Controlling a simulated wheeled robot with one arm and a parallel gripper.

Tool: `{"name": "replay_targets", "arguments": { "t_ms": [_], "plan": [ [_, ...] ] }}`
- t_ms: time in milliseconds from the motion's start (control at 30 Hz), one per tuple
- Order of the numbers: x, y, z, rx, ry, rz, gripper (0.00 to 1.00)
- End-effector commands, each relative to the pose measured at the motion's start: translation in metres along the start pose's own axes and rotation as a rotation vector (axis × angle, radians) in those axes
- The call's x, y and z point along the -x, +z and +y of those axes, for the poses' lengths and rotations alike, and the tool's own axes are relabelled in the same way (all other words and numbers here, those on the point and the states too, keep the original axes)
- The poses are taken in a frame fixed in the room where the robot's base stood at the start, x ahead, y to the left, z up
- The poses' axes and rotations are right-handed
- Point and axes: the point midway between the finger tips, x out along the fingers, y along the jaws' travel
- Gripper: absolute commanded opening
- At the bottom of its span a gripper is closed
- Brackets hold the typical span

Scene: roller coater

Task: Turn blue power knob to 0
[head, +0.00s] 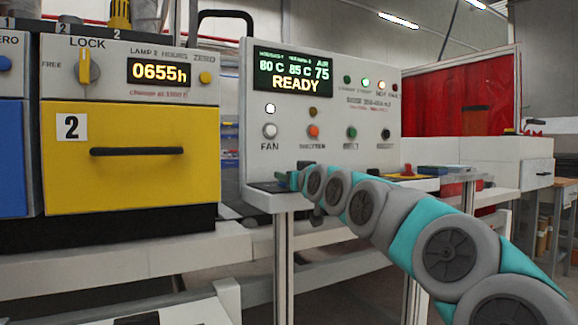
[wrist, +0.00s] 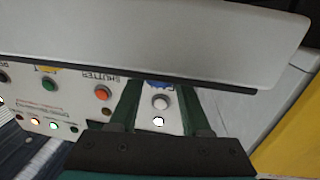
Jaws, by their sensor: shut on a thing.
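The blue power knob (wrist: 160,84) shows as a small patch of blue at the far end of my fingers in the wrist view, partly cut off by the grey panel edge above. My gripper (wrist: 158,90) is shut on it, one dark green finger on each side. Its pointer and the 0 mark cannot be made out. In the head view my gripper (head: 291,180) is at the lower left of the white control panel (head: 335,155), below the FAN button. The knob is hidden there by my arm.
The FAN button (head: 270,131) and its lit lamp (head: 270,109) are just above my gripper. An orange button (head: 314,131) is to the right. A yellow drawer unit (head: 135,130) with a LOCK knob (head: 88,68) stands left. The panel display (head: 292,74) reads READY.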

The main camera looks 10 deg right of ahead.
Motion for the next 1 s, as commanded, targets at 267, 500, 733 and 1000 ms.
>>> {"name": "replay_targets", "arguments": {
  "t_ms": [267,500,733,1000],
  "plan": [
    [0.0004,-0.0044,-0.0005,-0.003,-0.091,0.003,0.0],
    [0.0003,-0.0035,0.0019,-0.001,-0.128,0.004,0.0],
    [0.0002,-0.0017,0.0028,0.0,-0.14,0.002,0.0],
    [0.0003,-0.0015,0.0028,0.0,-0.141,0.002,0.0]
  ]
}}
